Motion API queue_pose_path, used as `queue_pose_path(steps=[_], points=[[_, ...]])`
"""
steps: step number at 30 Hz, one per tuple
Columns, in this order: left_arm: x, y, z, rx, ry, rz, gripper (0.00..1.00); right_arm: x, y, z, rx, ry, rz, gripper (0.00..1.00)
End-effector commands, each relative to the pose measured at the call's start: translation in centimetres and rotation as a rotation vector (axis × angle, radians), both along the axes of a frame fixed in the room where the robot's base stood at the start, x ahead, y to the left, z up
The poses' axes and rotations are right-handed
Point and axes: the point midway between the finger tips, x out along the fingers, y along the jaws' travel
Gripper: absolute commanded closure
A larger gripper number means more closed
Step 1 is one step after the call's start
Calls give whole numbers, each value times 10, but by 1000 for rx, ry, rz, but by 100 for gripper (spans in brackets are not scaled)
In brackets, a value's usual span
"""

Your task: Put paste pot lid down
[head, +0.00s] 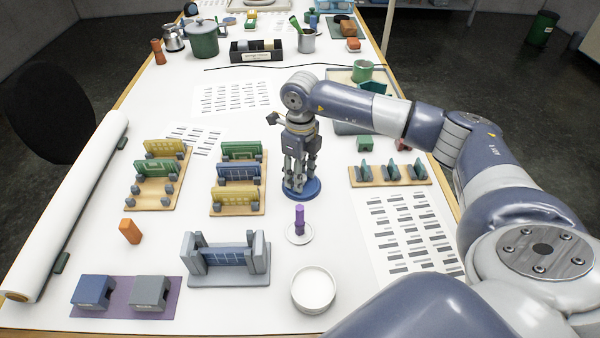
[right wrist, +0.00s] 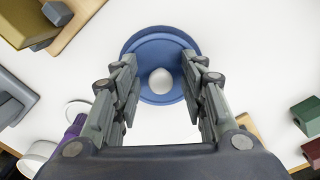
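The paste pot lid is a round blue disc (head: 311,193) with a pale knob, lying flat, seemingly on the white table. In the right wrist view the lid (right wrist: 147,44) is below the fingers, its knob between them. My right gripper (head: 299,178) points straight down over the lid. Its fingers (right wrist: 160,70) stand apart on both sides of the knob, with visible gaps. A white round pot (head: 313,290), probably the paste pot, stands near the front edge. My left gripper is not in view.
A purple stick (head: 299,219) stands on a white saucer (head: 290,238) just in front of the lid. Wooden racks with coloured plates (head: 238,174) are to the left. A rack with grey pieces (head: 390,182) and a printed sheet (head: 405,232) are to the right.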

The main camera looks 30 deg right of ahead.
Motion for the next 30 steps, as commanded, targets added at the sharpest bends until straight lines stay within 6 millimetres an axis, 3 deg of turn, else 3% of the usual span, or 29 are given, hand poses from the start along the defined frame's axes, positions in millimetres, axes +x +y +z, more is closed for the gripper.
queue_pose_path(steps=[4,8,21,30], points=[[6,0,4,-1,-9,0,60,0,0,4,0,-1,0,60],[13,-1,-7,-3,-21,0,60,2,0,18,1,-5,1,60],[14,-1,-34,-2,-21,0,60,2,-1,105,1,-4,0,60],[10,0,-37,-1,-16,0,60,1,-1,123,0,1,0,60]])
